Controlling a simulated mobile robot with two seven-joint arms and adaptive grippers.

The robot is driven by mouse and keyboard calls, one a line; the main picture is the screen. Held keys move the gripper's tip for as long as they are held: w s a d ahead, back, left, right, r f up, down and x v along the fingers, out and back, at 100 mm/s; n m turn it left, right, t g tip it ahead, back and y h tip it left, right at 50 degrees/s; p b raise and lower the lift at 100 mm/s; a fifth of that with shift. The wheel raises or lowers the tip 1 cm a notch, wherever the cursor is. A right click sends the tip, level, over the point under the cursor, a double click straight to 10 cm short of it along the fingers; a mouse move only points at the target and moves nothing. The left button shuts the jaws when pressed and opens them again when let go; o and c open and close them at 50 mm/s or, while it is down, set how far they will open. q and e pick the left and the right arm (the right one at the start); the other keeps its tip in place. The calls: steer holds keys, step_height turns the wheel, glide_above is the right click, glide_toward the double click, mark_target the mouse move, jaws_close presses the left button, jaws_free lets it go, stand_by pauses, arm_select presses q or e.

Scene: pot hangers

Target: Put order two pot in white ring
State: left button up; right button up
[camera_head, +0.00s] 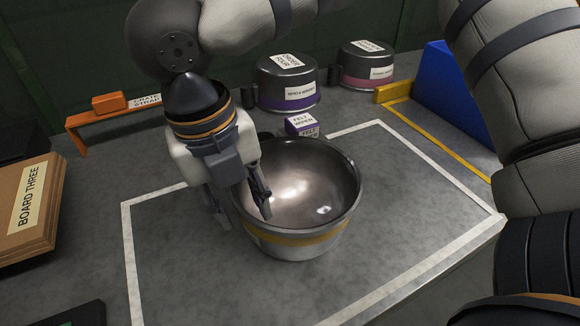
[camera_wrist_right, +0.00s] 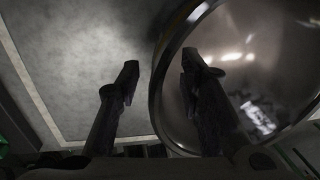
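A steel pot (camera_head: 298,237) with a yellow band stands upright inside a white painted outline (camera_head: 131,250) on the grey worktop. No order label is readable on it. My right gripper (camera_head: 241,206) is open at the pot's left rim, one finger over the inside and the other outside the wall. In the right wrist view, the gripper (camera_wrist_right: 158,82) shows its fingers apart on either side of the pot's rim (camera_wrist_right: 158,100). I cannot tell whether either finger touches. No separate white ring shows. My left gripper is not in view.
Behind stand a purple-banded pot (camera_head: 287,103) labelled order four and a pink-banded pot (camera_head: 367,81). A small felt-wiper box (camera_head: 301,124) sits close behind the yellow-banded pot. Boards (camera_head: 20,215) lie left, an orange bracket (camera_head: 81,123) back left, a blue panel (camera_head: 447,85) back right.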

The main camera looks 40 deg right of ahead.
steer(key=shift+r, duration=0.1)
jaws_close()
